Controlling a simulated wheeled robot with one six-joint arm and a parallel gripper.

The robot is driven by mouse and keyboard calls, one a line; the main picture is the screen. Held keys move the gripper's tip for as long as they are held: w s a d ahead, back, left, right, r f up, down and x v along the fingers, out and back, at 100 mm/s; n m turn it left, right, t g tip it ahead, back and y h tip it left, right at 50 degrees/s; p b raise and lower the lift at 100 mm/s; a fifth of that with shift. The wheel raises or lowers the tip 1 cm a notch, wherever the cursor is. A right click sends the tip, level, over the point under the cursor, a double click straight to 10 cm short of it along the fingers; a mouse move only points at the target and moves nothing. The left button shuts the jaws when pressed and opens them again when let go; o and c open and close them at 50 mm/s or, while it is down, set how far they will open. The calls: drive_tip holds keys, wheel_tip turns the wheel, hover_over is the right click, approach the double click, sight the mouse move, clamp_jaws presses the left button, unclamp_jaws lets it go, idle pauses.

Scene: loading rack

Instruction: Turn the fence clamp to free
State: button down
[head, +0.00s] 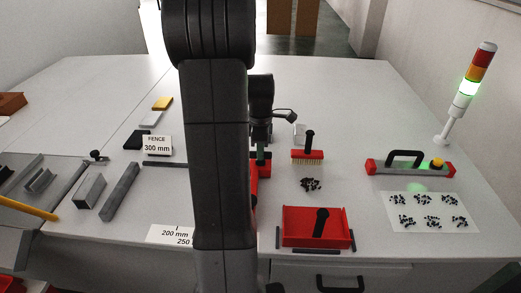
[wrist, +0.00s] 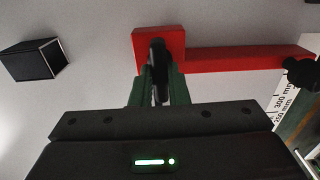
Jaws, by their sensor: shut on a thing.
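In the wrist view, a dark upright clamp lever (wrist: 158,70) stands in front of a red block (wrist: 172,36) at the end of a red fence bar (wrist: 240,60). My gripper (wrist: 160,75) has its two green fingers shut on the lever. A dark knob (wrist: 300,72) sits at the bar's right end. In the head view, my gripper (head: 262,155) is just right of my arm, over a red part (head: 264,169) that shows only in slivers. My arm hides most of the fence there, and the lever cannot be made out.
A sign (head: 157,145) reads "FENCE 300 mm". A scale label (head: 172,234) lies at the front. A red tray (head: 290,222) with a black-handled tool, a red brush (head: 308,154) and a red bar with a black handle (head: 408,168) are on the right.

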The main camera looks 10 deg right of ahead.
drive_tip(key=c, duration=1.4)
unclamp_jaws()
wheel_tip(320, 180, up, 14)
drive_tip(key=shift+b, duration=0.3)
wheel_tip(320, 180, down, 14)
drive_tip(key=shift+f+p, duration=0.1)
drive_tip(key=shift+p, duration=0.2)
